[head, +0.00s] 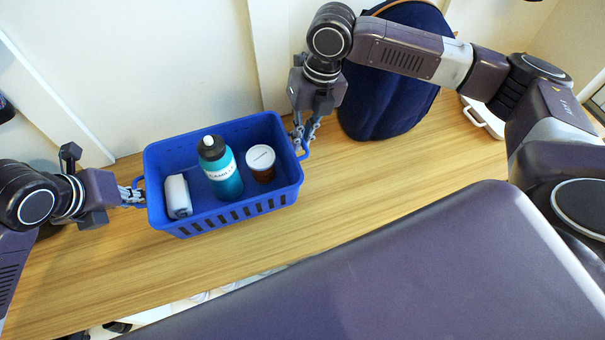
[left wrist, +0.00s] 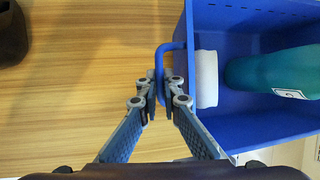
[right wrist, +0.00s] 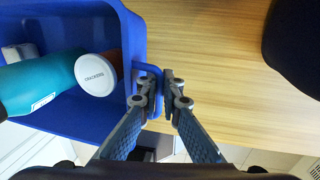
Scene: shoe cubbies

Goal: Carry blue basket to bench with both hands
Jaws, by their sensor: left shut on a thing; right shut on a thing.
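The blue basket (head: 240,214) is upright over the wooden bench (head: 390,185); I cannot tell if its base touches the wood. It holds a teal bottle (head: 226,180) with a dark cap, a jar (head: 261,164) with a white lid, and a white item (head: 178,196). My left gripper (head: 138,194) is shut on the basket's left handle, which shows in the left wrist view (left wrist: 166,50). My right gripper (head: 302,138) is at the right handle, shut on it; that handle shows in the right wrist view (right wrist: 152,70).
A dark blue backpack (head: 385,90) stands against the wall, right of the basket and close behind my right gripper. A white tray-like item (head: 485,115) lies farther right on the bench. The bench in front and to the right of the basket is clear.

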